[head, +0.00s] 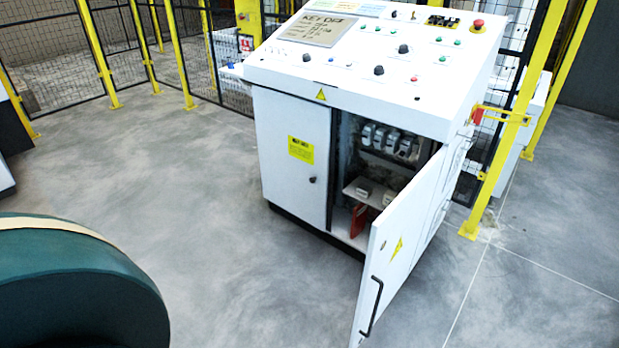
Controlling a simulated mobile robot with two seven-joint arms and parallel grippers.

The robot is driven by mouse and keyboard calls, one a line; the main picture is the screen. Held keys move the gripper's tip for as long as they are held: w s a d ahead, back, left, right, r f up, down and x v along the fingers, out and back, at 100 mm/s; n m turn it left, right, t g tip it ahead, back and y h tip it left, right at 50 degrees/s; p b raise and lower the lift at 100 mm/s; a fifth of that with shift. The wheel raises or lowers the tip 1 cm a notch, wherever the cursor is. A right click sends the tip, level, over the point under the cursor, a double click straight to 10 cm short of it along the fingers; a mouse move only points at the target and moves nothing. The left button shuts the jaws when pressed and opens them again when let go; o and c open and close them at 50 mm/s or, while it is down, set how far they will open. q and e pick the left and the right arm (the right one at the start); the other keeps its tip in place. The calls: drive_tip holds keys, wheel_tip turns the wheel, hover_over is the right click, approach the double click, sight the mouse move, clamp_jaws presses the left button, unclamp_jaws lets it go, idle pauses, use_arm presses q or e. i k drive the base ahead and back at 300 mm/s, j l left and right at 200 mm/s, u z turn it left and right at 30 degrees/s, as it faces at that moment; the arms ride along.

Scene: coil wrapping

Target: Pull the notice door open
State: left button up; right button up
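A white control cabinet has two front doors. The left door (293,155) bears a yellow notice (301,150) and a small dark knob (312,180); it is shut flush with the cabinet front. The right door (398,250) stands swung wide open. It has a yellow warning triangle (397,248) and a black bar handle (372,305) near its free edge. Neither of my grippers is in view.
Inside the open side are switchgear (390,140), a shelf and a red item (358,220). A dark green round object (75,290) fills the lower left. Yellow-post mesh fencing (100,55) runs behind. Grey floor (230,260) in front of the left door is clear.

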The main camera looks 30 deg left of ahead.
sight(297, 137)
drive_tip(key=j+z, duration=0.4)
drive_tip(key=j, duration=1.8)
